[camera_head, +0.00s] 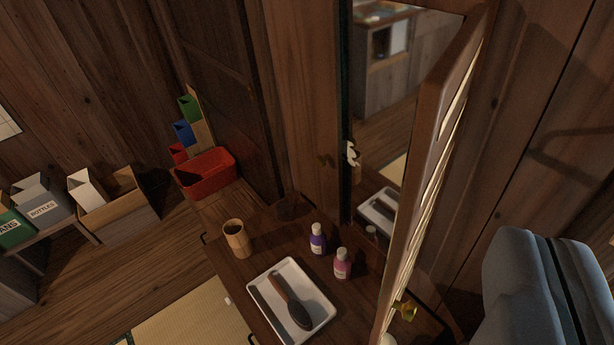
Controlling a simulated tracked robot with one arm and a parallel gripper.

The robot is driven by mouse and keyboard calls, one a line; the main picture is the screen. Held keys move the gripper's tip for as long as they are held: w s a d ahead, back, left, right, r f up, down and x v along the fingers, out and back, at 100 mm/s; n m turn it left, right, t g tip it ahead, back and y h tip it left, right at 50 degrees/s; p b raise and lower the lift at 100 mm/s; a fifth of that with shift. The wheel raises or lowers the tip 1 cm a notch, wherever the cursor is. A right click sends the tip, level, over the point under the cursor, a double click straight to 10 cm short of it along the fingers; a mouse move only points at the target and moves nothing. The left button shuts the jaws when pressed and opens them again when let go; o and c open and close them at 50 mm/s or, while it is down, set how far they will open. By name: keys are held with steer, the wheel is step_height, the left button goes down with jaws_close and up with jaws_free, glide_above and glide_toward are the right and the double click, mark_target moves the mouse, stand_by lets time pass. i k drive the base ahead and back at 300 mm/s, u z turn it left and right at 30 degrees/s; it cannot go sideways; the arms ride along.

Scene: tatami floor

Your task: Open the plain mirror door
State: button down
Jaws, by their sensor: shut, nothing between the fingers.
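A dark wooden dresser (225,262) stands in the middle with a mirror (390,150) behind its top; the mirror reflects the room and the tray. A wooden-framed door (430,150) stands swung out at the mirror's right, seen nearly edge-on, with bright streaks along its face. A brass knob (407,311) shows near its lower end. A wooden panel (300,100) is left of the mirror, with a small brass fitting (325,160) and a pale shape (352,153) at its edge. I cannot tell which is the plain door. My blue-grey gripper (545,245) is shut and empty, right of the swung-out door.
On the dresser are a white tray (268,277) with a hairbrush (291,302), a bamboo cup (236,238), a purple bottle (317,240) and a pink bottle (342,264). A red basket (206,175) stands behind. Boxes (118,211) are at left. Wall closes the right.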

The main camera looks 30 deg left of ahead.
mark_target(305, 33)
steer(key=k, duration=1.35)
steer(key=u, duration=0.55)
steer(key=i, duration=1.8)
steer(key=z, duration=0.35)
